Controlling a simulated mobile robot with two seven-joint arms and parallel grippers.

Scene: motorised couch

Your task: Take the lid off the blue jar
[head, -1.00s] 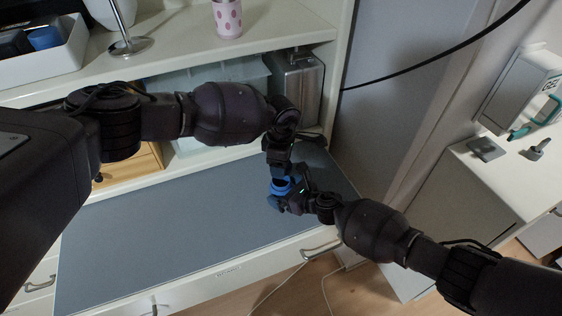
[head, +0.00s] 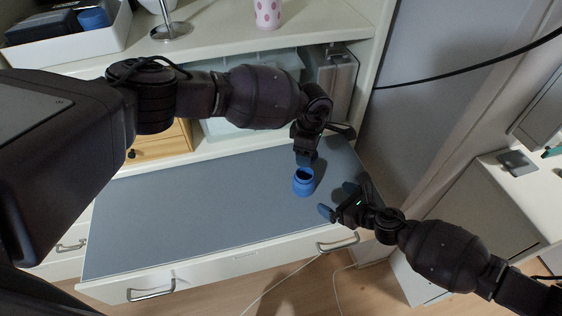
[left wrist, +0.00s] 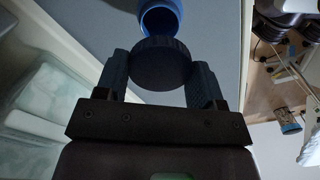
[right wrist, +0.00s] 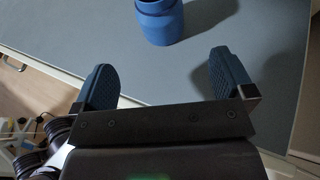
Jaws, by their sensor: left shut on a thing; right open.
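The blue jar (head: 303,183) stands upright on the grey desk surface with its mouth open. It also shows in the left wrist view (left wrist: 160,15) and the right wrist view (right wrist: 160,24). My left gripper (head: 305,157) is above the jar, at its far side. In the left wrist view its fingers are shut on the round, dark blue ribbed lid (left wrist: 161,63), which is off the jar's mouth. The lid is hard to make out in the head view. My right gripper (head: 338,200) is open and empty, to the right of the jar and apart from it.
The grey desk top (head: 190,210) is clear left of the jar. Behind it, a shelf holds a pink spotted cup (head: 267,13) and a white tray (head: 75,50). A metal box (head: 333,78) and a pale bin stand under the shelf. A white cabinet (head: 470,190) is at right.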

